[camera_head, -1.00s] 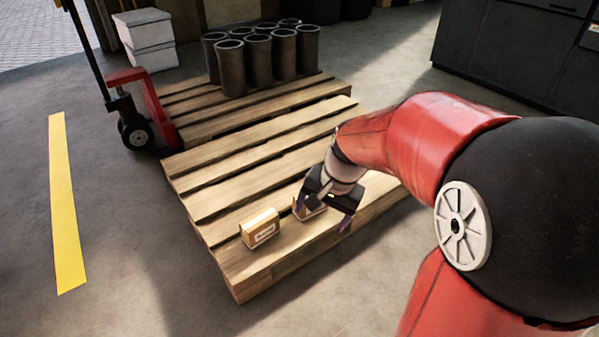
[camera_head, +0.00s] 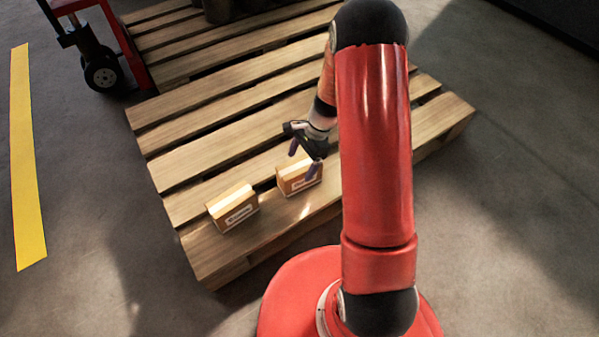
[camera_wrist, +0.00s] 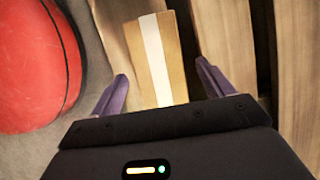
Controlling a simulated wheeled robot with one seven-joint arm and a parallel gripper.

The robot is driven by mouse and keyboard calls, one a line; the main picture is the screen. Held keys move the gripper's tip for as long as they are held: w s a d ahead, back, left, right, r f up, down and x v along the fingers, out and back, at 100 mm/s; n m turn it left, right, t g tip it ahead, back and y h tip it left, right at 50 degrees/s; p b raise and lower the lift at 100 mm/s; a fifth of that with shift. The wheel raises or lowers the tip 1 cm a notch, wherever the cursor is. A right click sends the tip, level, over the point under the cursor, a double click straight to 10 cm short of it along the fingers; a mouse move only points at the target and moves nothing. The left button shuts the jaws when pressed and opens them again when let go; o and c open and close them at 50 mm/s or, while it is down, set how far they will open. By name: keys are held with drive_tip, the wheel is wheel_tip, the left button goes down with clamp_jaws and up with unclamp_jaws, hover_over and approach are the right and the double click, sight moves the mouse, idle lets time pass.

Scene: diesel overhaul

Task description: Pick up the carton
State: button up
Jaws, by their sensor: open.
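Two small brown cartons stand on the wooden pallet (camera_head: 215,140) near its front edge. The right carton (camera_head: 287,181) has my gripper (camera_head: 303,166) at its top. The left carton (camera_head: 232,210) stands a short gap away, with a white label on its front. In the wrist view, a carton with a pale tape strip (camera_wrist: 155,55) lies between the two purple fingers of my open gripper (camera_wrist: 161,72). The fingers show gaps on both sides of it. Whether the fingertips reach below its top is unclear.
A red pallet jack (camera_head: 110,50) with a black wheel stands at the back left. A yellow floor line (camera_head: 25,160) runs along the left. Dark cylinders (camera_head: 220,8) are cut off at the top. The pallet around the cartons is largely clear.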

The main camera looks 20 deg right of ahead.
sight(297, 172)
drive_tip(key=shift+b+x, duration=0.55)
drive_tip(key=shift+x, duration=1.85)
drive_tip(key=shift+d+f, duration=0.1)
drive_tip(key=shift+f, duration=0.2)
drive_tip(key=c, duration=1.1)
drive_tip(key=shift+c, duration=0.5)
drive_tip(key=shift+r, duration=0.15)
